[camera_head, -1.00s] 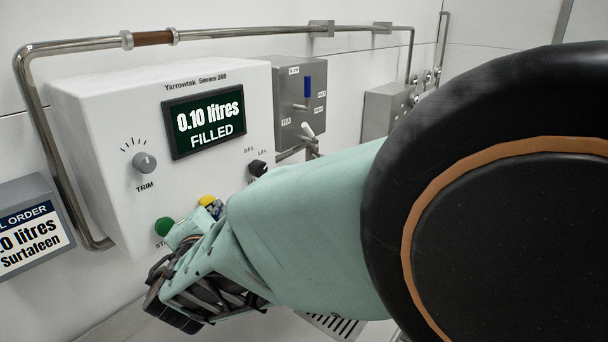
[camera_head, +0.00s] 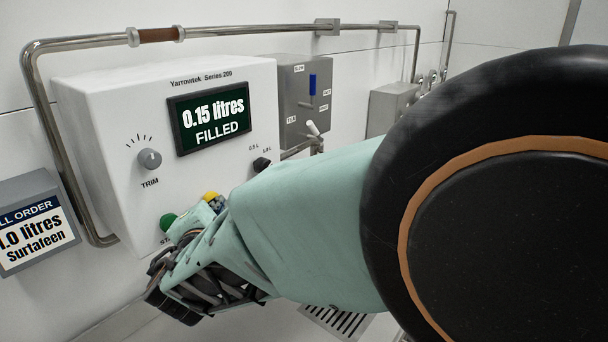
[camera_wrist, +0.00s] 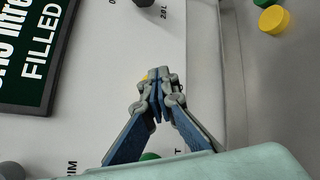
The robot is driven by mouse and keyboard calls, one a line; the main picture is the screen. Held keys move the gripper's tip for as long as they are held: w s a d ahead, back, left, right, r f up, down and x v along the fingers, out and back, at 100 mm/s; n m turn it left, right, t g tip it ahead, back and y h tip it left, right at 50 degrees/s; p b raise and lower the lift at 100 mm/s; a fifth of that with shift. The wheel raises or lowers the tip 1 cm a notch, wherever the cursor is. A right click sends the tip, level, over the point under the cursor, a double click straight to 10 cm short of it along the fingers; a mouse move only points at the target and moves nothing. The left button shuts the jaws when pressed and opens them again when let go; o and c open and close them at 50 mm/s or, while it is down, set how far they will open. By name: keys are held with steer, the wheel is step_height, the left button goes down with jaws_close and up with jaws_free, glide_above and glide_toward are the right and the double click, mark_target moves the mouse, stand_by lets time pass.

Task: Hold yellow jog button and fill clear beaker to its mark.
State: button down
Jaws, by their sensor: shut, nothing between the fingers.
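The yellow jog button (camera_head: 211,196) is on the front of the white filling machine (camera_head: 110,110). My gripper (camera_head: 217,204) is shut and empty, its fingertips at the button; in the wrist view (camera_wrist: 157,78) they cover most of the yellow button (camera_wrist: 144,78). Contact seems likely, but I cannot see how far the button is pressed. The machine's display (camera_head: 210,118) reads 0.15 litres FILLED. The order sign (camera_head: 35,225) reads 1.0 litres Surtafeen. The clear beaker and its mark are not visible in either view.
A green button (camera_head: 168,221) is left of the yellow one. A trim knob (camera_head: 149,158) and a black selector knob (camera_head: 261,164) are on the same panel. A grey valve box (camera_head: 305,100) stands at right. A slotted grate (camera_head: 337,320) lies below my arm.

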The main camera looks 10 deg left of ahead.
steer(key=shift+s+d+b, duration=0.45)
steer(key=shift+d+b, duration=0.2)
steer(key=shift+d, duration=0.2)
steer(key=d, duration=0.1)
steer(key=s+d+b, duration=0.1)
steer(key=d, duration=0.1)
steer(key=s+d+b, duration=0.1)
steer(key=shift+s+d+r, duration=0.1)
steer(key=shift+s+d, duration=0.1)
steer(key=shift+s, duration=0.05)
steer(key=shift+a, duration=0.1)
stand_by(0.4)
